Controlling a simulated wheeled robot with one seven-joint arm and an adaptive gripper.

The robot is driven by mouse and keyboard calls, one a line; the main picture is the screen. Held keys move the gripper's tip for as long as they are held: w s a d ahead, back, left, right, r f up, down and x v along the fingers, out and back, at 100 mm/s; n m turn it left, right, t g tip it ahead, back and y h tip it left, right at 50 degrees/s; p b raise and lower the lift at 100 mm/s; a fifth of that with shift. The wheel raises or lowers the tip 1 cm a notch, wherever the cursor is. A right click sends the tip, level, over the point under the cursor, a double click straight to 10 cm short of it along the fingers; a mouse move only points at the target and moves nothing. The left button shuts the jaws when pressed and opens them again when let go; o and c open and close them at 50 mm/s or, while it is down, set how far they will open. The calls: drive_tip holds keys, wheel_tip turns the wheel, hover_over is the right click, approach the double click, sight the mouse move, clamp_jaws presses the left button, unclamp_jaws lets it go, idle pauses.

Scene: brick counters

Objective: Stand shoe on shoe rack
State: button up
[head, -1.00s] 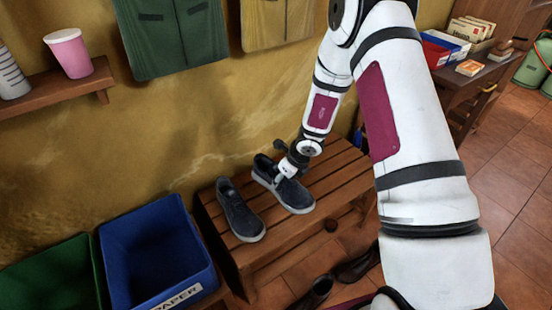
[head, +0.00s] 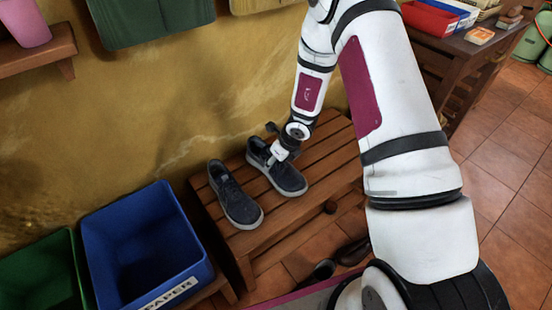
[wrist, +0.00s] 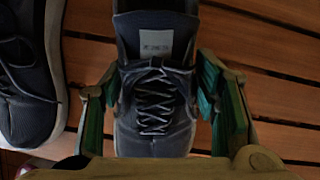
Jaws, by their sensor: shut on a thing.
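A dark blue-grey shoe with a pale sole (head: 284,178) stands upright on the slatted wooden shoe rack (head: 325,160). My gripper (head: 277,155) is at this shoe from above and shut on it. In the wrist view the held shoe (wrist: 155,108) lies between my green-padded fingers (wrist: 155,95), one at each side, its laces facing the camera. A matching shoe (head: 235,195) stands on the rack just to the left, roughly parallel; part of it shows in the wrist view (wrist: 25,85). The gripper partly hides the held shoe's top in the head view.
A blue paper bin (head: 145,245) and a green bin (head: 40,270) stand left of the rack. Dark shoes (head: 352,252) lie on the floor in front of it. The wall is behind, and a desk (head: 455,65) stands at right. The rack's right part is bare.

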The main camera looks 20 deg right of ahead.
drive_tip(key=shift+f, duration=0.4)
drive_tip(key=shift+f+b, duration=0.55)
drive_tip(key=shift+b, duration=0.2)
drive_tip(key=o, duration=1.4)
drive_tip(key=shift+r, duration=0.1)
